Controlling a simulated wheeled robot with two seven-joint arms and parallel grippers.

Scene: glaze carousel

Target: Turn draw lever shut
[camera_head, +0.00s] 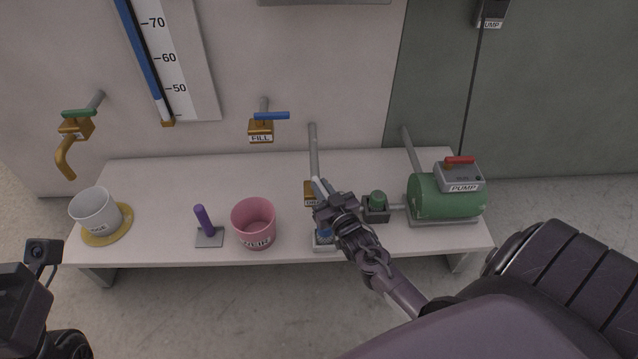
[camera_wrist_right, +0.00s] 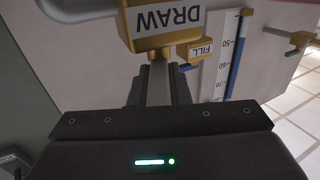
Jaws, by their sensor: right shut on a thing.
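The draw valve is a brass body with a DRAW label (camera_wrist_right: 162,27), seen close up in the wrist view. In the head view its brass body (camera_head: 309,192) shows beside my right gripper, at the end of a grey pipe. My right gripper (camera_head: 324,196) is shut on the pale draw lever (camera_wrist_right: 158,84). In the wrist view the lever stands between the two dark fingers, directly below the valve body. The fingertips partly hide the valve in the head view. Part of my left arm shows at the lower left, without its fingers.
A pink bucket (camera_head: 254,223), a purple-handled tool (camera_head: 204,220) and a white cup (camera_head: 96,210) on a yellow disc stand on the bench (camera_head: 160,175). A green pump (camera_head: 446,197) stands right. The FILL valve (camera_head: 261,130) has a blue lever. A green-levered tap (camera_head: 76,125) is at left.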

